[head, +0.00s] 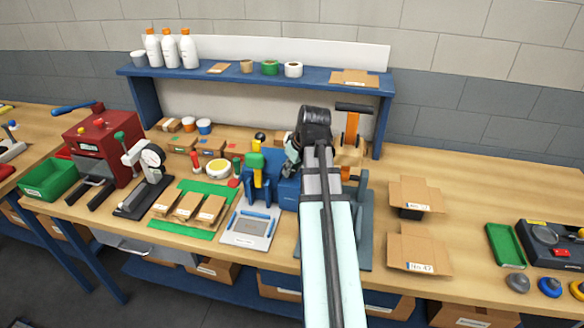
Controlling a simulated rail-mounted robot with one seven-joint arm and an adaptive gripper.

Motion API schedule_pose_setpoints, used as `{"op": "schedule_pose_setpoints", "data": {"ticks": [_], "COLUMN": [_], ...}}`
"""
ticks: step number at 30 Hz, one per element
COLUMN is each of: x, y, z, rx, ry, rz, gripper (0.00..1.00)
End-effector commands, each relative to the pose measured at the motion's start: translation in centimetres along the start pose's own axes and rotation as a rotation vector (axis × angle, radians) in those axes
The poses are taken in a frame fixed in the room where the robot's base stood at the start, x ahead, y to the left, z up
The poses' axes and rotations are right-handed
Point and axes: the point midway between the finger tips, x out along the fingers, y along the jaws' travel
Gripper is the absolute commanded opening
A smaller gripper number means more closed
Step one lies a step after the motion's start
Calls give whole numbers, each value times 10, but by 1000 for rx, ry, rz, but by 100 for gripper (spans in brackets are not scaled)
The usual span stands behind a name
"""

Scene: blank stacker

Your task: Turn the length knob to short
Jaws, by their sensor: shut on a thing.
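A blue machine (287,193) stands mid-bench, partly behind my arm. My gripper (290,166) is a dark shape at the machine's upper part, left of my wrist. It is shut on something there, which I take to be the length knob. The knob itself, its pointer and any short or long marking are hidden or too small to read. A grey plate with blue bars (249,229) lies in front of the machine, and a blue, green and yellow fixture (256,172) stands to its left.
A green mat (190,232) with cardboard pieces, a dial gauge stand (140,180) and a red machine (103,145) stand to the left. An orange-framed device (352,130) is close behind my arm. Cardboard boxes (418,250) lie to the right. A blue shelf (225,74) spans the back.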

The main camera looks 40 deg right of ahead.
Motion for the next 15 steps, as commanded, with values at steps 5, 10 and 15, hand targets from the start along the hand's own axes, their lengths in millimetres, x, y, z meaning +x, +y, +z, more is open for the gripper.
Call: {"op": "schedule_pose_setpoints", "data": {"ticks": [5,10,15], "x": [0,0,0], "y": [2,3,3], "z": [0,-1,-1], "rx": [-112,-220,-305], "ry": [-2,-1,-1], "rz": [-49,-92,-127], "gripper": [0,0,0]}}
